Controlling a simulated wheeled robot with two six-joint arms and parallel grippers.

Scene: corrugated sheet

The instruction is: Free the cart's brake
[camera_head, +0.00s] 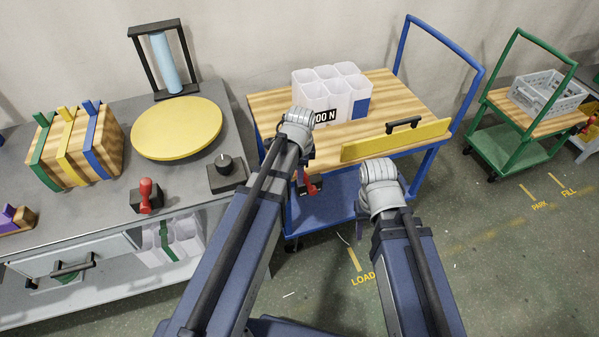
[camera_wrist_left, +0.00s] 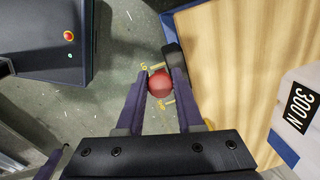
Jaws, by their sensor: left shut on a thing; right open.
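The blue cart (camera_head: 265,110) with a wooden top stands in the middle of the head view. A red brake lever (camera_head: 310,187) shows at its near left side, below the top, partly hidden by my left arm. In the left wrist view its round red knob (camera_wrist_left: 160,85) sits between the two fingers of my left gripper (camera_wrist_left: 160,92), which is shut on it. My right gripper (camera_head: 361,225) is open and empty in front of the cart; my own wrist hides most of it.
White bins (camera_head: 345,95) marked 300 N and a yellow board with a black handle (camera_head: 395,141) are on the cart top. A grey workbench (camera_head: 90,215) stands close on the left. A green cart (camera_head: 490,125) stands at the right. The floor between the carts is clear.

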